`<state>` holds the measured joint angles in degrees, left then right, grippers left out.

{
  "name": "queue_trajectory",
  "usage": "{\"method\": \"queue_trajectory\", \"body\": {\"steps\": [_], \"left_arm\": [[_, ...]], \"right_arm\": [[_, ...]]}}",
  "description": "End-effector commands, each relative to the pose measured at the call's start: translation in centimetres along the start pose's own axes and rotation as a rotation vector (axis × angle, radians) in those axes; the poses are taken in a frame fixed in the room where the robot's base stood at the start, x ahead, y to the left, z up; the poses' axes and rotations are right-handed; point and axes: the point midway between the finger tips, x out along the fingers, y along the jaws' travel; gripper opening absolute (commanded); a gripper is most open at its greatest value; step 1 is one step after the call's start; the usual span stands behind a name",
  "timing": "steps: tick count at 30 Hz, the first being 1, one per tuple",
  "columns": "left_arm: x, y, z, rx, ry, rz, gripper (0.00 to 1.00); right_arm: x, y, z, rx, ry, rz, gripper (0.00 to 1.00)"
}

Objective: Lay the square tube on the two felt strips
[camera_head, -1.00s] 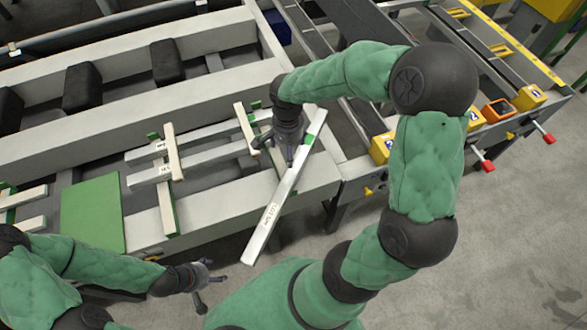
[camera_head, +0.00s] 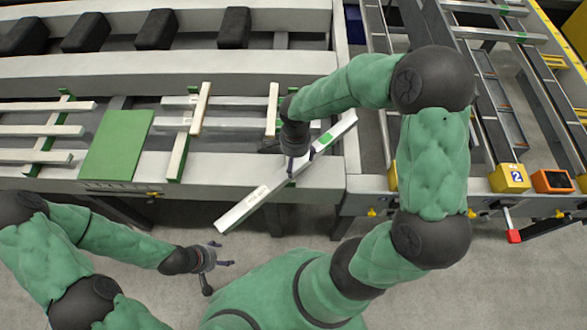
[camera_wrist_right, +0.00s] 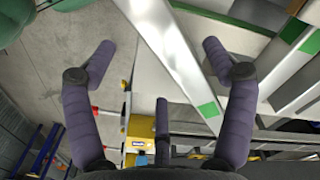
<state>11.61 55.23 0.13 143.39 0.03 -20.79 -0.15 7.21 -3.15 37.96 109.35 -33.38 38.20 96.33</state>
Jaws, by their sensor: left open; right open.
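The square tube (camera_head: 258,199) is long and pale, with a printed label and a green patch near its upper right end. It lies slanted over the table's front edge, its lower left end overhanging the floor. My right gripper (camera_head: 293,172) is open over its middle. In the right wrist view the tube (camera_wrist_right: 172,45) passes between the spread fingers (camera_wrist_right: 160,60), apart from both. Green felt shows at one strip (camera_head: 178,165) and at another strip (camera_head: 273,112), partly hidden by my right arm. My left gripper (camera_head: 215,262) is open and empty over the floor.
Other pale bars (camera_head: 235,124) lie on the table left of my right gripper. A green mat (camera_head: 117,145) and more bars (camera_head: 40,131) are further left. Black blocks (camera_head: 156,29) line the back. Yellow numbered blocks (camera_head: 510,178) and a red-tipped handle (camera_head: 514,236) stand right.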

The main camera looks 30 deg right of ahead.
Motion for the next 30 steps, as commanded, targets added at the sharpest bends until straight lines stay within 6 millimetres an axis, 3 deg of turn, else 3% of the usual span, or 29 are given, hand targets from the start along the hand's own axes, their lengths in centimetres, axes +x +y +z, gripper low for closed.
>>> {"method": "queue_trajectory", "body": {"steps": [7,15,23,24,30], "left_arm": [[0.4,-0.1,0.0,0.000,-0.001,0.000,0.70],[1.4,-0.5,0.0,0.000,-0.001,0.000,0.70],[1.4,-0.5,0.0,0.000,-0.001,0.000,0.70],[1.4,-0.5,0.0,0.000,-0.001,0.000,0.70],[1.4,-0.5,0.0,0.000,-0.001,0.000,0.70]], "right_arm": [[1.4,-0.1,-0.1,-0.001,0.000,0.000,0.84],[5.1,-0.1,-0.2,0.000,0.000,0.000,0.84],[5.5,-0.2,-0.2,-0.001,0.000,-0.002,0.84],[5.5,-0.2,-0.2,-0.001,0.000,-0.002,0.81],[5.5,-0.2,-0.2,-0.001,0.000,-0.002,0.25]]}}
